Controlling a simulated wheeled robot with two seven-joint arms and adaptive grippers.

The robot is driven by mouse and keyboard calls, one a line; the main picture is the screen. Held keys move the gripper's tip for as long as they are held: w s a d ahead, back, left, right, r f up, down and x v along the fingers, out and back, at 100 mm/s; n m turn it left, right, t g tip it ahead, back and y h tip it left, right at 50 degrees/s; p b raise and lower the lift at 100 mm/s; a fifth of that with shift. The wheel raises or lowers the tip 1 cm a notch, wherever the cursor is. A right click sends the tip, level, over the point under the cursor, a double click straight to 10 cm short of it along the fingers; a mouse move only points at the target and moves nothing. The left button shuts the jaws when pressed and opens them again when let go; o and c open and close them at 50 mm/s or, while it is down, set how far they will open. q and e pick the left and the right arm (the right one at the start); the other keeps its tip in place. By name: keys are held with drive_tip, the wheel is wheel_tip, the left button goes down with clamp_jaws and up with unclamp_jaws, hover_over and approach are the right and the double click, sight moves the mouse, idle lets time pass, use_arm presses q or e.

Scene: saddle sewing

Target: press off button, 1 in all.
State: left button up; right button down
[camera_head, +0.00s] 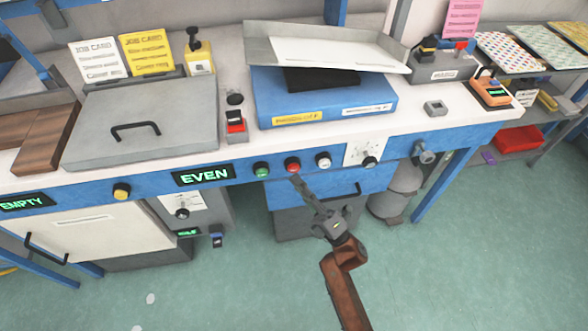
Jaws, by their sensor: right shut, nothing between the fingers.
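A red button (292,164) sits on the blue front panel of the workbench, between a green button (261,169) on its left and a white button (323,159) on its right. I see no label that names an off button. My right gripper (297,181) is shut and empty, its fingertips just below the red button. Whether the tips touch the button or panel I cannot tell. My left gripper is not in view.
A display reading EVEN (203,176) and a yellow knob (122,191) are left along the panel. A dial plate (361,151) is to the right.

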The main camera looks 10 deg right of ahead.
idle(0.8)
drive_tip(key=shift+w, duration=0.4)
drive_tip(key=shift+w+b, duration=0.3)
drive_tip(key=shift+w, duration=0.25)
idle(0.7)
drive_tip(key=shift+s, duration=0.2)
drive_tip(key=shift+s+p, duration=0.4)
drive_tip(key=shift+s, duration=0.4)
drive_tip(key=shift+s, duration=0.1)
